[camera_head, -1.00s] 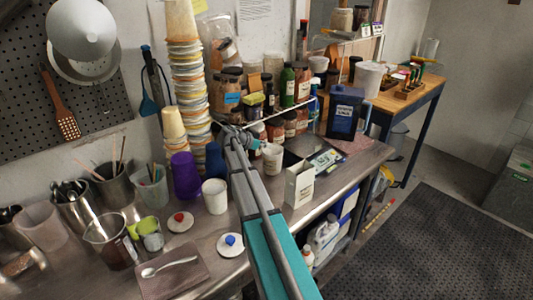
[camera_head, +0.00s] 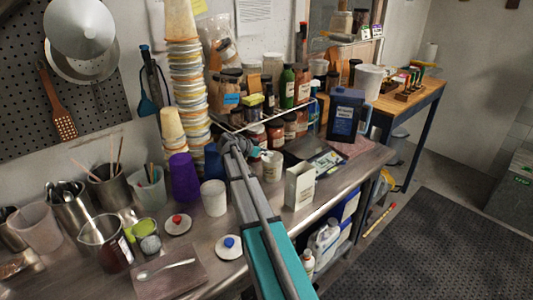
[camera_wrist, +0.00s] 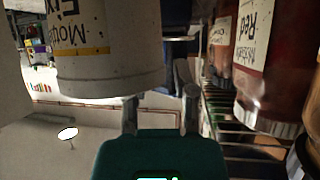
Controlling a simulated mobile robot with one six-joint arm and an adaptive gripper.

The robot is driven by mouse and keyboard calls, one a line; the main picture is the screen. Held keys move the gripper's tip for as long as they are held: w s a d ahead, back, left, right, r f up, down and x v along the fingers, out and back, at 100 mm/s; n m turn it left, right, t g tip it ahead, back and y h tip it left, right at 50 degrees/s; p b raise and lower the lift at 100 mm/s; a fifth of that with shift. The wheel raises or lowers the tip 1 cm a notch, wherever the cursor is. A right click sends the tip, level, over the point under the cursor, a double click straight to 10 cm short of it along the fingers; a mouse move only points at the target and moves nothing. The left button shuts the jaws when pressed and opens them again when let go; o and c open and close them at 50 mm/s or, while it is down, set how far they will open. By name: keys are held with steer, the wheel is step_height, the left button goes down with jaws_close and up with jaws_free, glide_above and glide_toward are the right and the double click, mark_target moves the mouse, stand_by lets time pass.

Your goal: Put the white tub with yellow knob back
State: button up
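A small white tub (camera_head: 272,166) with a printed label stands on the steel bench, in front of the jar rack. A white tub with a yellow band on its label (camera_wrist: 105,55) fills the upper left of the wrist view, upside down in the picture; it appears to be the same one. I cannot make out a yellow knob. My gripper (camera_head: 238,143) is left of the tub in the head view. In the wrist view my gripper's fingers (camera_wrist: 160,100) are apart, with no object visibly held between them. The tub is close to the fingers; whether they touch is unclear.
A wire rack (camera_head: 240,127) of jars stands behind, and its red-labelled jar (camera_wrist: 262,60) is close on the right in the wrist view. Purple cups (camera_head: 184,178), a plain white cup (camera_head: 214,198), a white carton (camera_head: 300,186) and lids with red (camera_head: 177,224) and blue knobs (camera_head: 229,246) crowd the bench.

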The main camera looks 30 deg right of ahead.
stand_by(0.4)
steer(key=shift+a+r+p, duration=0.3)
steer(key=shift+a, duration=0.05)
steer(key=p+v, duration=0.5)
steer(key=v, duration=0.6)
